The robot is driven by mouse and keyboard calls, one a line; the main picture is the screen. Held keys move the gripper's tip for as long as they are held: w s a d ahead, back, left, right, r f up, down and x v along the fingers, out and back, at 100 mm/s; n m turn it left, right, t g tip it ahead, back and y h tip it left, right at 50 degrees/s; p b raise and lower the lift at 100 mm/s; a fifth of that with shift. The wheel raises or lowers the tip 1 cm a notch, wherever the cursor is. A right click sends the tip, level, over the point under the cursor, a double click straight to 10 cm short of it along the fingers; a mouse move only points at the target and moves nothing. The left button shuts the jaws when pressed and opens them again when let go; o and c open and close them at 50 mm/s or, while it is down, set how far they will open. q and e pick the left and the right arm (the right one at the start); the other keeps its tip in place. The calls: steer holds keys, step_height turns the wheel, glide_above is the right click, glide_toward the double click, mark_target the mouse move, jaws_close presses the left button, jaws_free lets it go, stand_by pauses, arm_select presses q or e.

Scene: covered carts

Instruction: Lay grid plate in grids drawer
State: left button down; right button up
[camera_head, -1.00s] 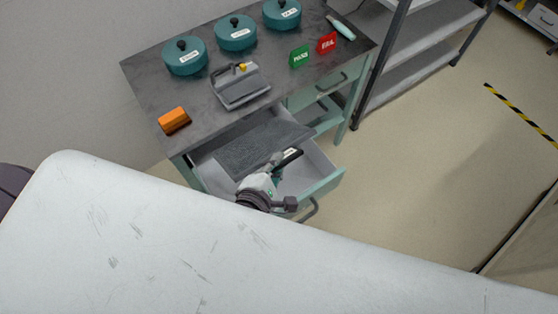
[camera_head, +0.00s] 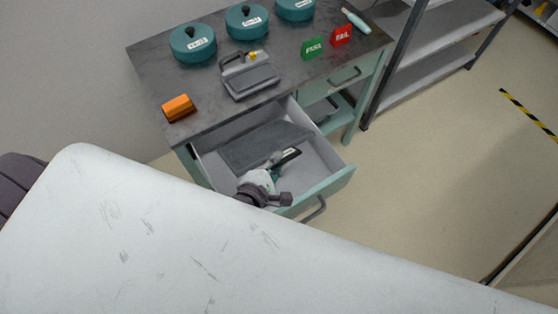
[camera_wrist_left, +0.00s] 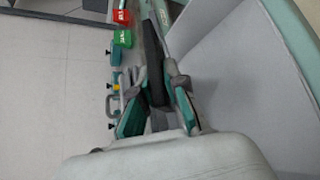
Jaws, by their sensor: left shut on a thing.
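The dark grey grid plate (camera_head: 258,147) is inside the open grids drawer (camera_head: 327,187), toward its back, and looks nearly flat. Whether it touches the drawer floor I cannot tell. My left gripper (camera_head: 279,164) is over the drawer at the plate's near edge. In the left wrist view, the left gripper (camera_wrist_left: 158,98) is shut on the grid plate (camera_wrist_left: 154,62), which shows edge-on as a dark strip between the fingers. The drawer's pale inside (camera_wrist_left: 228,65) fills the right of that view. My right gripper is not in view.
The dark worktop (camera_head: 215,85) above the drawer carries several teal lidded pots (camera_head: 193,43), a grey device (camera_head: 251,80), an orange block (camera_head: 179,107), and green (camera_head: 312,48) and red (camera_head: 341,36) signs. A metal shelf (camera_head: 430,70) stands at right.

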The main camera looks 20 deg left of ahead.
mark_target(266, 152)
arm_select(q)
steer(key=shift+w+a+f+b, duration=0.45)
steer(key=shift+w+a+f, duration=0.5)
steer(key=shift+a+f, duration=0.25)
steer(key=shift+w+a+f+b, duration=0.4)
steer(key=shift+w+a+f, duration=0.5)
steer(key=shift+a+f, duration=0.3)
steer(key=shift+f, duration=0.1)
steer(key=shift+d, duration=0.1)
steer(key=c, duration=1.1)
jaws_free()
steer(key=shift+c, duration=0.2)
steer(key=shift+s+f, duration=0.1)
steer(key=shift+s, duration=0.05)
steer(key=v, duration=1.1)
steer(key=shift+s+r, duration=0.25)
steer(key=shift+s, duration=0.1)
